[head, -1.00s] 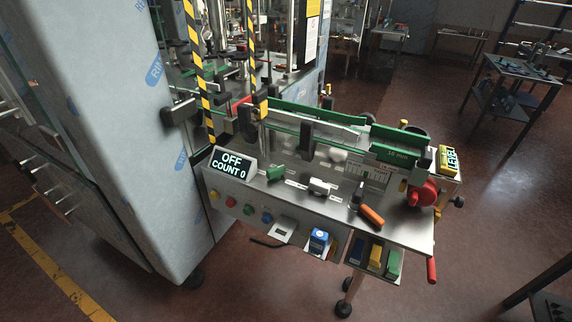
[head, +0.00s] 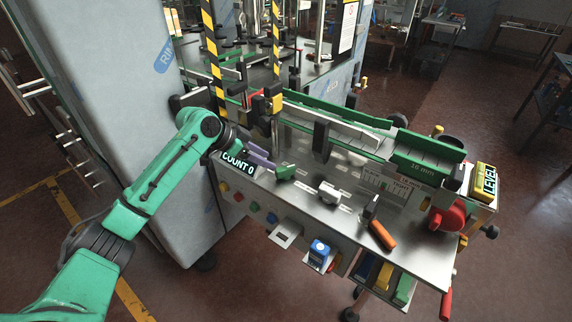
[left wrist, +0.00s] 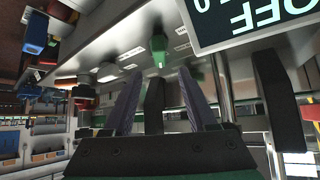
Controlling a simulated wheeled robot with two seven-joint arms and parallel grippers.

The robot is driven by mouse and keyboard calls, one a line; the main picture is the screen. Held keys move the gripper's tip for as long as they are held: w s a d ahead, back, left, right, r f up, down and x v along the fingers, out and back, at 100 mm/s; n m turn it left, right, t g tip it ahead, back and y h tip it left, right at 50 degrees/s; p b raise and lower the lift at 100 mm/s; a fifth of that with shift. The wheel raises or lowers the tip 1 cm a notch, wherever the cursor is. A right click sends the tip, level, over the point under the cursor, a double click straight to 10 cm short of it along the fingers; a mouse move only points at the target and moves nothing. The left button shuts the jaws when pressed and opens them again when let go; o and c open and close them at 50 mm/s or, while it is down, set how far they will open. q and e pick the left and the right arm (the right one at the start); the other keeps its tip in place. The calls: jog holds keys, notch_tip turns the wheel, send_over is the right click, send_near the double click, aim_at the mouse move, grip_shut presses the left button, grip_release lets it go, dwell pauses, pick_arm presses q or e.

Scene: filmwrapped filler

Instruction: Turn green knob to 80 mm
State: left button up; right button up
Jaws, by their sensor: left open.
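The green knob (head: 285,171) sits on the steel machine table, near the display that reads COUNT 0 (head: 238,163). My left gripper (head: 262,162) is just left of the knob and points toward it, apart as far as I can tell. In the left wrist view the green knob (left wrist: 159,46) lies ahead of and between the two purple-grey fingers (left wrist: 158,105), which stand apart with nothing between them. The display (left wrist: 250,20) appears upside down there, showing OFF. My right gripper is not in view.
A white knob (head: 330,193) and an orange-handled lever (head: 382,234) stand to the right on the table. A red handwheel (head: 447,215) is at the right end. Yellow-black striped posts (head: 277,60) and green guide rails (head: 335,108) rise behind. Buttons line the front edge.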

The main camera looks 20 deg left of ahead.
aim_at(285, 168)
pick_arm(q)
jog(key=x, duration=0.4)
jog(key=p+x, duration=0.1)
jog(key=x, duration=0.3)
jog(key=shift+w+d+r, duration=0.1)
jog(key=shift+w+d, duration=0.05)
jog(key=shift+d, duration=0.15)
jog(key=shift+w+f, duration=0.1)
jog(key=shift+f, duration=0.15)
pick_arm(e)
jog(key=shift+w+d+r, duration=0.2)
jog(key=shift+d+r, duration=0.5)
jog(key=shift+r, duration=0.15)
pick_arm(q)
jog(key=shift+c, duration=0.3)
grip_shut()
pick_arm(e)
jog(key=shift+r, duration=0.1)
